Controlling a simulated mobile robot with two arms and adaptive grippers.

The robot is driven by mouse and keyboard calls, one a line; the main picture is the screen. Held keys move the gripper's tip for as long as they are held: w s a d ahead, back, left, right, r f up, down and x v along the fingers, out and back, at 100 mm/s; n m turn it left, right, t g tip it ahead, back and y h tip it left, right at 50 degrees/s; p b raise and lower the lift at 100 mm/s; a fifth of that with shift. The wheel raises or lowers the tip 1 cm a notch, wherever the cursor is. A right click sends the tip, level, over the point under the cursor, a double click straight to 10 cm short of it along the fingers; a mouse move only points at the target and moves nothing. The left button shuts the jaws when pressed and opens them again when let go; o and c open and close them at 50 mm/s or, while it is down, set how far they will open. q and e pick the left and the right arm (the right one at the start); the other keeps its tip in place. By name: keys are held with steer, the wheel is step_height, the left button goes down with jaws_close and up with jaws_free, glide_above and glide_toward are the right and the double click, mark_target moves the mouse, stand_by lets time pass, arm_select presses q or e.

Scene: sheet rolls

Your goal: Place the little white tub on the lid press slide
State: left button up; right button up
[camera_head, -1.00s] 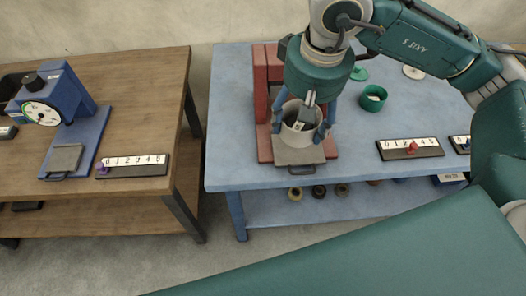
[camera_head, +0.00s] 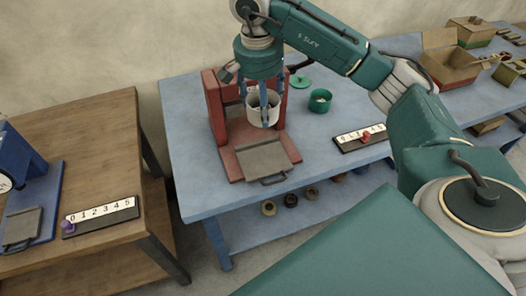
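The little white tub (camera_head: 263,110) is at my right gripper (camera_head: 262,92), whose blue fingers reach down around it and appear shut on it. The tub is upright, close to the red press (camera_head: 215,112) and behind the bare part of its slide. The grey slide plate (camera_head: 264,160) is out at the front of the red base, with its handle facing forward, and nothing lies on it. I cannot tell whether the tub's bottom touches anything. My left gripper is not in view.
A green tub (camera_head: 320,100) and green lid (camera_head: 299,82) stand right of the press. Number strips lie on the blue table (camera_head: 195,175) and wooden table (camera_head: 95,120). A blue press (camera_head: 20,165) stands at left. Cardboard boxes (camera_head: 448,65) are at the back right.

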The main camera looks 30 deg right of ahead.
step_height(320, 180, down, 12)
steer(key=shift+f+p, duration=0.15)
steer(key=shift+p, duration=0.8)
step_height(320, 180, down, 4)
steer(key=shift+f+p, duration=0.2)
steer(key=shift+p, duration=0.25)
steer(key=shift+f, duration=0.1)
steer(key=o, duration=0.7)
steer(key=shift+f, duration=0.1)
steer(key=o, duration=0.5)
steer(key=shift+r, duration=0.2)
